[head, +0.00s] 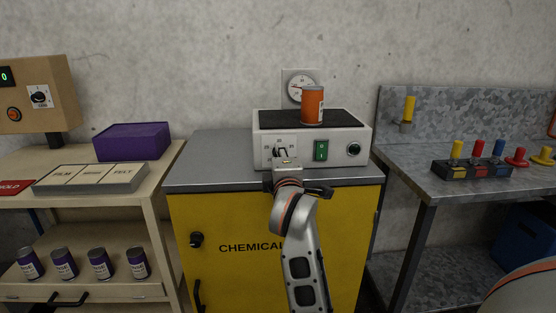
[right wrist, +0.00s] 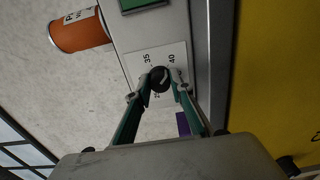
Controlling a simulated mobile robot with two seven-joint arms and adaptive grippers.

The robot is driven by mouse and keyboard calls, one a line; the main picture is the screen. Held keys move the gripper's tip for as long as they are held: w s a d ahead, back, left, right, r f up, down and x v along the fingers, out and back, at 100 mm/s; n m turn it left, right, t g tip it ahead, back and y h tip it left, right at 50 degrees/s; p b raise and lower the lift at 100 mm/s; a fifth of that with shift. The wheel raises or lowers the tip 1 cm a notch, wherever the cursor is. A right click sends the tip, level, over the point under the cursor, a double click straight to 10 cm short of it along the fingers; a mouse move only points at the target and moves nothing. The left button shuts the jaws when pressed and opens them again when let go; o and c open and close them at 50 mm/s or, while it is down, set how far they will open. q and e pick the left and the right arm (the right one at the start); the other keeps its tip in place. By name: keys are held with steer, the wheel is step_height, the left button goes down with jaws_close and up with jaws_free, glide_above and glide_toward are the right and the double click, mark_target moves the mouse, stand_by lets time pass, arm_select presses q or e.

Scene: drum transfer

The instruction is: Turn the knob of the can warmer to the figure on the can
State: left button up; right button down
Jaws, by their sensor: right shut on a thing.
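The can warmer (head: 262,150) is a white box with a dark top plate, standing on a yellow cabinet. An orange can (head: 312,103) with a white label stands upright on it; the figure on the label is too small to read. In the right wrist view the can (right wrist: 80,32) shows only part of its label. My right gripper (head: 281,154) is at the left of the warmer's front. In the right wrist view my right gripper (right wrist: 163,84) is shut on the round black knob (right wrist: 160,77), over a white scale with 35 and 40 legible. The knob's exact setting is unclear.
A green switch (head: 321,150) and a dark round dial (head: 354,148) sit right of the knob. A gauge (head: 299,85) hangs behind. A left bench holds a purple box (head: 132,142); a right metal table holds a rack of coloured plugs (head: 472,168).

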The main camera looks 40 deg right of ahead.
arm_select(q)
steer(key=shift+w+r, duration=0.1)
steer(key=shift+w, duration=0.15)
arm_select(e)
steer(key=c, duration=1.8)
jaws_free()
